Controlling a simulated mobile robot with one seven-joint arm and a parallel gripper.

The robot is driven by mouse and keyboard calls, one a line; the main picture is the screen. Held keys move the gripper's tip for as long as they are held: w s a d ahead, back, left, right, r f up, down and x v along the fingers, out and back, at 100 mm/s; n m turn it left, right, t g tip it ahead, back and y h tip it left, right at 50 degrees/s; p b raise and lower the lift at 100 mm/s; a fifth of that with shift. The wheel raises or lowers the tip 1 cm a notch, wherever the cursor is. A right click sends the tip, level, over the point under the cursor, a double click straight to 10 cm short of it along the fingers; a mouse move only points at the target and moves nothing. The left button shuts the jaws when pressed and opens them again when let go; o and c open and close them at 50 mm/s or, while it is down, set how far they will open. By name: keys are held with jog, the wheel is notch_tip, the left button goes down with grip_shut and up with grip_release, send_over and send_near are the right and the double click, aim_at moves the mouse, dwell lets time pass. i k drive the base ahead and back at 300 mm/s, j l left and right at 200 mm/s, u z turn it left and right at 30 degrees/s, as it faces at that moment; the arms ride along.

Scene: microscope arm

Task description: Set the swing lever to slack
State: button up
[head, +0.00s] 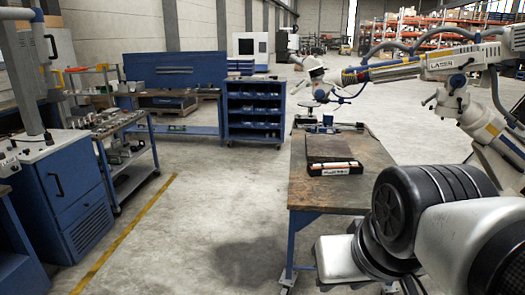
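A white microscope arm (400,70) marked with dark lettering reaches in from the right, over the workbench. Its microscope head (322,85) hangs at the left end above the bench's far part. Small dark levers or knobs (430,101) show near the arm's joint. I cannot tell which one is the swing lever or how it is set. The large black and white links at the lower right appear to be my own arm. My gripper is not in view.
The workbench (362,192) has a wooden top with a dark plate (328,148) and a small box (335,169) on it. Tool carts (130,150) and a blue cabinet (62,190) stand at the left. A blue shelf unit (254,112) stands behind. The floor between is clear.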

aim_at(459, 100)
jog(key=i+j+u, duration=0.6)
jog(key=i+u, duration=0.35)
jog(key=i+j, duration=0.15)
jog(key=i, duration=0.6)
jog(key=i+j, duration=0.15)
jog(key=i, duration=0.65)
jog(key=i+l+z, duration=0.15)
jog(key=i+z, duration=0.6)
jog(key=i+j+z, duration=0.15)
jog(key=i+z, duration=0.2)
jog(key=i, duration=0.15)
jog(key=i+z, duration=0.15)
jog(key=i, duration=4.55)
jog(key=i+z, duration=0.25)
jog(key=i, duration=0.5)
jog(key=i+j+z, duration=0.25)
jog(key=i, duration=0.5)
jog(key=i+l+z, duration=0.15)
jog(key=i+z, duration=0.95)
jog(key=z, duration=0.15)
